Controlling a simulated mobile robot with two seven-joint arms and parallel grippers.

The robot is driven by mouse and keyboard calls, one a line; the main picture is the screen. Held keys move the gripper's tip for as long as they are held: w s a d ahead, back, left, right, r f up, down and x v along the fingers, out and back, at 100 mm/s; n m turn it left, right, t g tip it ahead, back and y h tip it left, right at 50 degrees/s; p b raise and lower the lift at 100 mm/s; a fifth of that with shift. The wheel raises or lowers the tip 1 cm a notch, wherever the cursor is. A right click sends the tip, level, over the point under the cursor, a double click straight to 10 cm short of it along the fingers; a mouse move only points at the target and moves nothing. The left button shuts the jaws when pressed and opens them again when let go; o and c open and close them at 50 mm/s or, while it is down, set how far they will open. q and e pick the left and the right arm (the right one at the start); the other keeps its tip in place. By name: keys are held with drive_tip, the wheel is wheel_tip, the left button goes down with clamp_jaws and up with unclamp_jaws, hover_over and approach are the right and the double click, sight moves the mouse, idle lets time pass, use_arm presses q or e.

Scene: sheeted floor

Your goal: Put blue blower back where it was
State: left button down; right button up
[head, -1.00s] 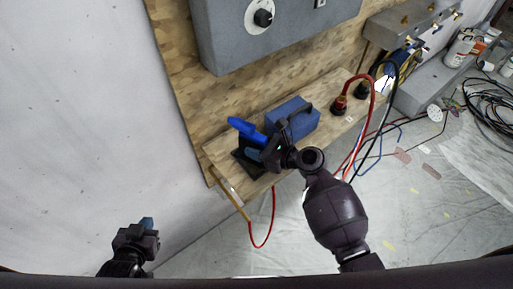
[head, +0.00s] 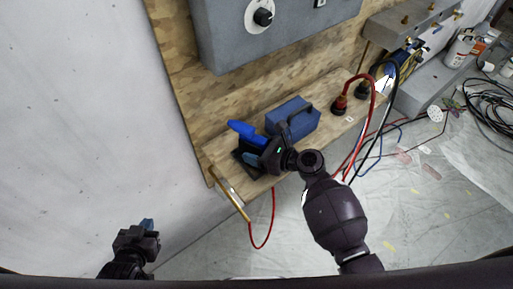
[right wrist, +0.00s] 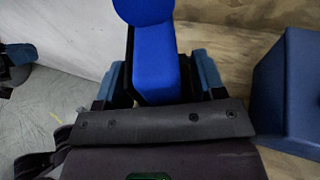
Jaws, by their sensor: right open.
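The bright blue blower (head: 244,130) stands on the wooden shelf, at a dark holder or base (head: 246,158) near the shelf's left end. It also shows in the right wrist view (right wrist: 155,60). My right gripper (head: 262,152) is at the blower's lower part. In the right wrist view its fingers (right wrist: 158,82) are open, one on each side of the blower. Whether they touch it I cannot tell, and the blower's lower end is hidden. My left gripper (head: 146,228) is low at the left, by the white wall, away from the shelf.
Red and black cables (head: 372,112) rise from the shelf further right. A grey panel with a dial (head: 263,17) hangs above. A red hose loops below the shelf.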

drive_tip(key=shift+r, duration=0.15)
drive_tip(key=shift+r, duration=0.35)
drive_tip(key=v, duration=1.2)
drive_tip(key=s+d+f+n+t+h, duration=0.2)
drive_tip(key=s+d+f+n+h, duration=0.2)
drive_tip(key=n, duration=0.8)
drive_tip(key=s+d+f+n+t+h, duration=0.2)
drive_tip(key=s+d+f+n+h, duration=0.2)
drive_tip(key=s+d+n+h, duration=0.5)
drive_tip(key=shift+s+d+f+n+p, duration=0.3)
drive_tip(key=shift+d+n+p, duration=0.15)
drive_tip(key=shift+d+n, duration=1.45)
drive_tip(key=shift+a+n, duration=0.3)
drive_tip(key=shift+a, duration=0.05)
